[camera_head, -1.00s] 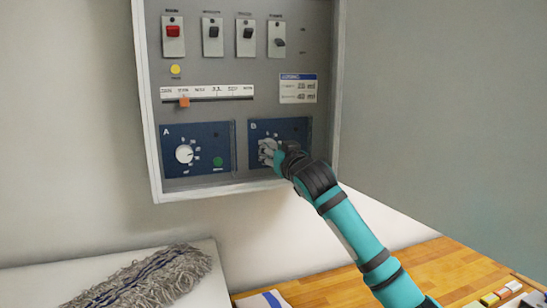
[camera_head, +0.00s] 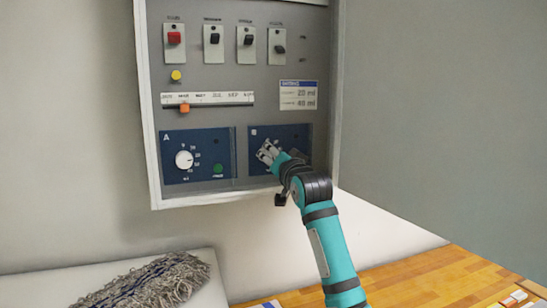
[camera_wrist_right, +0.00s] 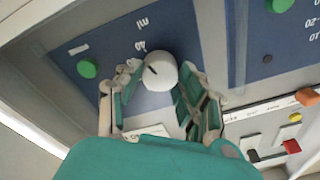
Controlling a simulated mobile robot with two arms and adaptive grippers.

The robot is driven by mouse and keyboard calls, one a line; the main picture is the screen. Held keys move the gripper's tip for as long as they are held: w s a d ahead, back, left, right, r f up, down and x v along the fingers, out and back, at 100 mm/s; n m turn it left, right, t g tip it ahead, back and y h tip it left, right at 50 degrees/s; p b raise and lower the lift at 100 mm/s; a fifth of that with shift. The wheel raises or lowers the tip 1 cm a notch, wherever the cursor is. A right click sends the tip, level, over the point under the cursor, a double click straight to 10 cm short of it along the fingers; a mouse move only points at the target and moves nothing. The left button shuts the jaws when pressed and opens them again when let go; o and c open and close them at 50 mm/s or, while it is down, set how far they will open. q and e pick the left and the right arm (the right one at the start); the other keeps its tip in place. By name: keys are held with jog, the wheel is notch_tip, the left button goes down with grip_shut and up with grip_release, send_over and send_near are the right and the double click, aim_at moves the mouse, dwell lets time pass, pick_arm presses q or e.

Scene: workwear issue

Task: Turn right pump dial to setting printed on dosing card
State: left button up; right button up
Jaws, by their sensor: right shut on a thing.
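The right pump dial, a white round knob (camera_wrist_right: 160,70) with a dark pointer line, sits on blue panel B (camera_head: 296,137). My right gripper (camera_head: 268,153) is at this panel, its two fingers on either side of the knob and shut on it. In the head view the gripper hides the knob and part of its scale. In the wrist view the pointer slants to the upper left, near a partly legible "40" mark. The dosing card (camera_head: 299,95), above panel B, shows two lines that read 20 ml and 40 ml. My left gripper is not in view.
Blue panel A (camera_head: 206,140) with its own white dial (camera_head: 184,159) is left of panel B. A slider (camera_head: 184,107), yellow button (camera_head: 176,76) and several switches are above. A grey mop head (camera_head: 150,283) lies below left. The wooden tabletop (camera_head: 420,278) is below right.

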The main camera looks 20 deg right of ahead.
jog(key=shift+r, duration=0.2)
jog(key=o, duration=1.1)
jog(key=shift+w+f, duration=0.15)
jog(key=shift+f, duration=0.05)
jog(key=shift+o, duration=0.2)
jog(key=s, duration=1.2)
jog(key=shift+d+f, duration=0.25)
jog(key=shift+f, duration=0.2)
